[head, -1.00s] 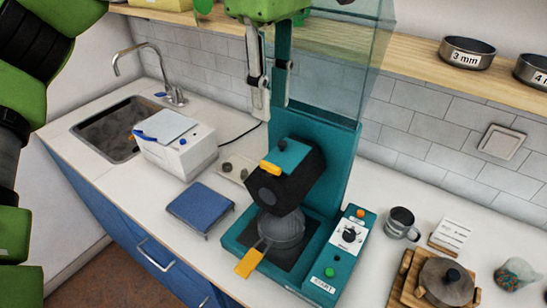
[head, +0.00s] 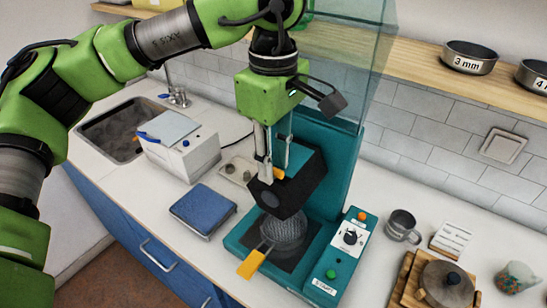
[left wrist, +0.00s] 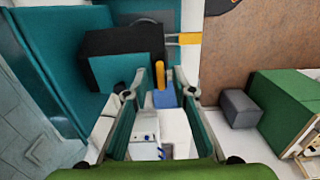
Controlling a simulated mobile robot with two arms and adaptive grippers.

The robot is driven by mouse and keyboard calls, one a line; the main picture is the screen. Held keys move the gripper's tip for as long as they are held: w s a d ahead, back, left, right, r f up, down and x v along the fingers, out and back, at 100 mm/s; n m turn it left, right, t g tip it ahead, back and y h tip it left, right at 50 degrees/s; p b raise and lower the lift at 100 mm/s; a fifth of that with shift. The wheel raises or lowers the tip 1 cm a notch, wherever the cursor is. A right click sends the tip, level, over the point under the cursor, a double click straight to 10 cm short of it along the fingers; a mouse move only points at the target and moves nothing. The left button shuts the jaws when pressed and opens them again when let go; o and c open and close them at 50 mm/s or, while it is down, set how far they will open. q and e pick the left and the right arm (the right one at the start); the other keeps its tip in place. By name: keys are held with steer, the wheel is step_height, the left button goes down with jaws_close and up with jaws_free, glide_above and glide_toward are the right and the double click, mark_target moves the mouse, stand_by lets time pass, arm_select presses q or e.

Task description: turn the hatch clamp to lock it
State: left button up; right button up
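The teal machine (head: 340,185) stands on the counter with a dark hatch block (head: 308,187) at its front. The small orange hatch clamp (head: 279,175) is on that block, partly hidden by my left gripper (head: 275,170). My left gripper comes down from above, with its fingers at the clamp. In the left wrist view the orange clamp (left wrist: 159,78) lies between the fingertips of my gripper (left wrist: 162,88), with gaps showing beside it, so the gripper is open. Whether a finger touches the clamp is hard to tell. My right gripper is not in view.
A yellow-handled part (head: 251,263) sticks out at the machine's front, below the hatch block. A blue pad (head: 203,210) and a white box (head: 180,150) stand to the left. A control panel (head: 345,245) and a metal mug (head: 402,226) are to the right.

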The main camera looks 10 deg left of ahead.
arm_select(q)
jaws_close()
steer(key=shift+m, duration=0.3)
steer(key=m+b, duration=0.1)
steer(key=m, duration=0.1)
steer(key=shift+m+b, duration=0.3)
steer(key=shift+b, duration=0.05)
steer(key=m+b, duration=0.1)
steer(key=m, duration=0.2)
steer(key=shift+m, duration=0.4)
steer(key=m, duration=0.5)
steer(key=shift+r, duration=0.15)
steer(key=m, duration=0.6)
steer(key=shift+p, duration=0.35)
